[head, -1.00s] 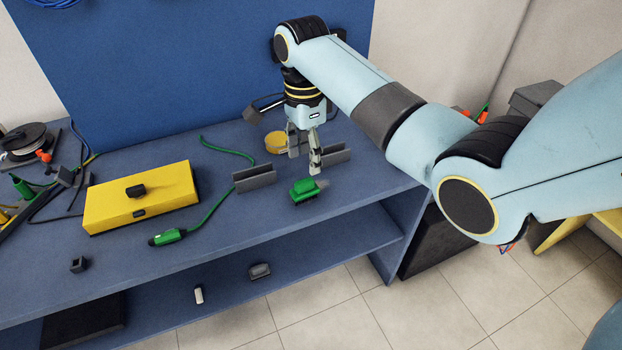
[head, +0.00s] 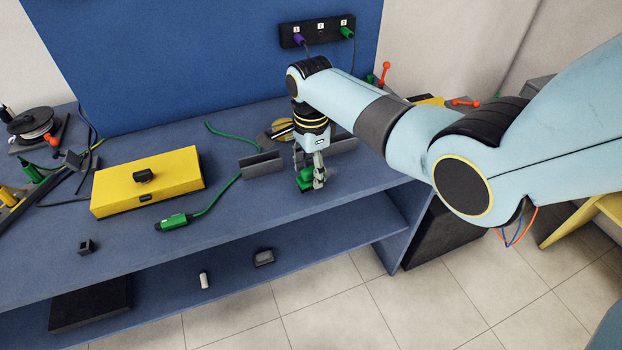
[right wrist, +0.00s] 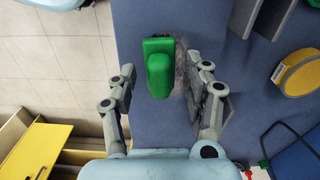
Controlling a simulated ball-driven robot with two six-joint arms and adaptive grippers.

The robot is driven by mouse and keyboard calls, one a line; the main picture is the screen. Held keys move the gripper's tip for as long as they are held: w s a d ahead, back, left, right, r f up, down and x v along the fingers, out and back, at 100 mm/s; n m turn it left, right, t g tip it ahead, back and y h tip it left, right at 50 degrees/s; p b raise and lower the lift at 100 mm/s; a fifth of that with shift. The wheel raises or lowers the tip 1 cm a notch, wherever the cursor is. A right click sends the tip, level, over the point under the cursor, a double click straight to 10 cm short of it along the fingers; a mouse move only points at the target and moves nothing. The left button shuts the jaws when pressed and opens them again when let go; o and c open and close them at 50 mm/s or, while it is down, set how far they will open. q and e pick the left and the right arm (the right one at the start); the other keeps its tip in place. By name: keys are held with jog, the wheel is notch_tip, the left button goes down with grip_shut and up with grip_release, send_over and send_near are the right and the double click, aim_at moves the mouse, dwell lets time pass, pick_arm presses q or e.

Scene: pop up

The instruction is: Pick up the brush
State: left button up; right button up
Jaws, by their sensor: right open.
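The green brush (head: 304,179) lies on the blue workbench near its front edge. In the right wrist view the brush (right wrist: 158,68) shows its green handle and base, with greyish bristles at one side. My right gripper (head: 312,182) is down at the brush, pointing at the bench. In the right wrist view the right gripper (right wrist: 163,82) is open, with one finger on each side of the brush and a gap to each. The left gripper is not in view.
Grey holder plates (head: 262,165) stand just left of the gripper. A yellow tape roll (right wrist: 299,72) lies behind. A yellow case (head: 147,182) and a green cable plug (head: 174,222) lie to the left. A socket strip (head: 318,30) is on the blue back panel.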

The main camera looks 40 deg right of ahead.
grip_shut()
jog(key=shift+r, duration=0.2)
dwell(0.3)
jog(key=shift+r, duration=0.3)
jog(key=r, duration=0.2)
jog(key=r+p, duration=0.1)
jog(key=shift+s+d+r, duration=0.35)
jog(key=shift+s+r, duration=0.05)
jog(key=s+d+r, duration=0.6)
jog(key=s, duration=0.2)
jog(key=shift+s+r+p, duration=0.15)
jog(key=shift+s+p, duration=0.15)
jog(key=shift+p, duration=0.15)
